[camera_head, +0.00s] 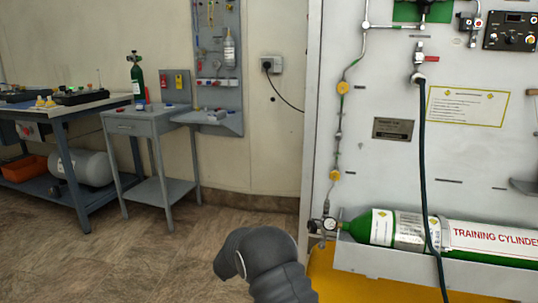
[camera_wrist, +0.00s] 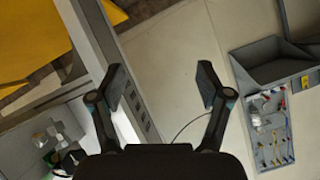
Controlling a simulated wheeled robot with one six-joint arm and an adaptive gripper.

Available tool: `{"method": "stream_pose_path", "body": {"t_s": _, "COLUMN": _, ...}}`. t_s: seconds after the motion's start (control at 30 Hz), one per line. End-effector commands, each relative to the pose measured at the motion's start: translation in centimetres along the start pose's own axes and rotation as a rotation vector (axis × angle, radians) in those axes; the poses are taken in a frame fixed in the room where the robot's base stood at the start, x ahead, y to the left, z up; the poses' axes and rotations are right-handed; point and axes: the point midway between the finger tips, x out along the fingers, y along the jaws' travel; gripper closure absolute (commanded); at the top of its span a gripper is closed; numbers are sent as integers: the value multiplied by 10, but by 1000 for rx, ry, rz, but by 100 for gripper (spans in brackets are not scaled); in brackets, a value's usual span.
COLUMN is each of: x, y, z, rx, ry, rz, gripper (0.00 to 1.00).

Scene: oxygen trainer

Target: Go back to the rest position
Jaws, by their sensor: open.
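My gripper (camera_wrist: 162,88) shows in the wrist view with its two dark fingers spread apart and nothing between them. The pale wall shows behind the gap, apart from the fingers. In the head view only a dark grey part of my arm shows at the bottom middle; the gripper itself is out of that view.
The white trainer panel (camera_head: 381,160) fills the right, with a green training cylinder (camera_head: 400,228) lying on its lower ledge. A small grey table (camera_head: 140,122) and a blue-framed workbench (camera_head: 64,118) stand at the left. A grey tool board (camera_wrist: 268,128) hangs on the wall. The brown floor (camera_head: 150,255) between is clear.

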Motion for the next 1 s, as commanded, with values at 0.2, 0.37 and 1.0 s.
{"method": "stream_pose_path", "body": {"t_s": 0.2, "x": -65, "y": -16, "z": 4, "rx": -100, "ry": -322, "rz": -183, "gripper": 23}}
{"method": "stream_pose_path", "body": {"t_s": 0.37, "x": -126, "y": -2, "z": -2, "rx": -185, "ry": -520, "rz": -249, "gripper": 23}}
{"method": "stream_pose_path", "body": {"t_s": 1.0, "x": -365, "y": 160, "z": -69, "rx": -498, "ry": -962, "rz": -176, "gripper": 23}}
